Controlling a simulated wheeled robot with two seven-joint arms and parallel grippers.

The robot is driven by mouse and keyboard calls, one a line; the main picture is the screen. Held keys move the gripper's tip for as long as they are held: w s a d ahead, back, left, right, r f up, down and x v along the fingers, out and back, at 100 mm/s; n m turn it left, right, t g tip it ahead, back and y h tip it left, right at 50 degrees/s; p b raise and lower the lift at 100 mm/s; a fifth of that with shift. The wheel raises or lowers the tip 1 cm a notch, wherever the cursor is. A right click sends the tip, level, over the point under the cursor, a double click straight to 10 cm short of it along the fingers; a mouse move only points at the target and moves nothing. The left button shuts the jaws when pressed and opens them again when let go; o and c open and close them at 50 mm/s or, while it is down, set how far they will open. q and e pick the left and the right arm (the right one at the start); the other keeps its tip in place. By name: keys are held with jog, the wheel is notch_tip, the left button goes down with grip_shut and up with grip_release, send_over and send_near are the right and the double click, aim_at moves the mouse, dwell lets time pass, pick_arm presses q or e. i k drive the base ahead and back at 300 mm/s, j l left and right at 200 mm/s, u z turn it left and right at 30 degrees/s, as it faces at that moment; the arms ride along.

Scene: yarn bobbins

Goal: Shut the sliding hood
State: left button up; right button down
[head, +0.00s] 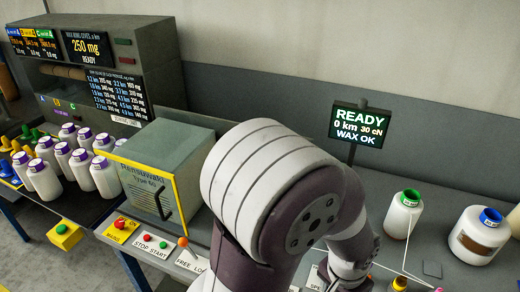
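A grey-green box-shaped hood (172,145) stands left of centre in the head view. Its front face is edged in yellow, lettered "Rensuwaki Type 60", and carries a dark upright handle (163,201). I cannot tell from here whether the hood is fully shut. One of my arms, white and dark purple, fills the middle just right of the hood and hides what lies behind it. Neither gripper shows, and nothing of mine is seen on the handle.
Several white bottles with purple caps (104,176) stand left of the hood. Red and green buttons (147,238) and an orange knob (183,242) sit in front. A display post (359,126) reads "READY". A green-topped bobbin (402,215) and a blue-topped one (478,235) stand right.

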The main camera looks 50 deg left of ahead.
aim_at(170, 177)
jog(key=u, duration=2.8)
jog(key=i+j+z, duration=0.1)
jog(key=i+j, duration=1.4)
jog(key=i, duration=0.15)
